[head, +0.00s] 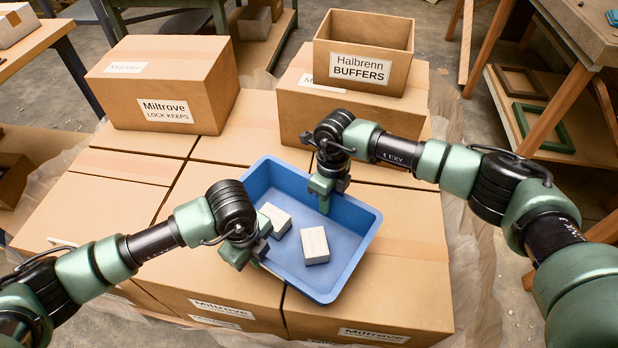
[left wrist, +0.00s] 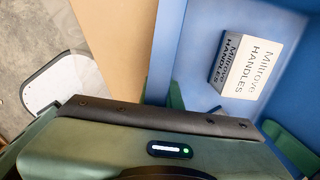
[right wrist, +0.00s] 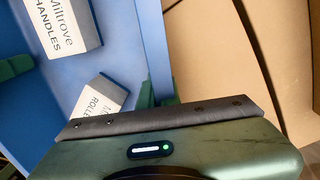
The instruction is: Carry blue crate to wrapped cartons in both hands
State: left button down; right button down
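The blue crate (head: 352,262) is over the tops of the wrapped cartons (head: 228,285); I cannot tell whether its base touches them. Two small pale boxes are inside, labelled HANDLES (left wrist: 250,62) and ROLLE... (right wrist: 98,100), the second label partly hidden. My left gripper (head: 243,254) is at the crate's left wall, and the left wrist view shows its fingers either side of the rim (left wrist: 165,50). My right gripper (head: 323,190) is at the opposite wall, its fingers likewise either side of the rim (right wrist: 153,45). Both appear shut on the walls.
A LOCK KEEPS carton (head: 165,85) stands at the back left of the stack. An open BUFFERS box (head: 365,48) sits on another carton (head: 350,110) at the back right. Workbenches stand at the left (head: 38,38) and right (head: 590,35). Clear film lies around the stack.

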pick_arm(q)
jog(key=shift+f+b, duration=0.45)
jog(key=shift+f, duration=0.2)
pick_arm(e)
jog(key=shift+w+f, duration=0.15)
jog(key=shift+f, duration=0.45)
pick_arm(q)
jog(key=c, duration=1.6)
grip_release()
jog(key=shift+r, duration=0.15)
jog(key=shift+c, duration=0.2)
pick_arm(e)
jog(key=c, duration=1.6)
grip_release()
jog(key=shift+d+r, duration=0.1)
jog(key=shift+r, duration=0.05)
jog(key=shift+c, duration=0.2)
pick_arm(q)
jog(key=shift+r, duration=0.15)
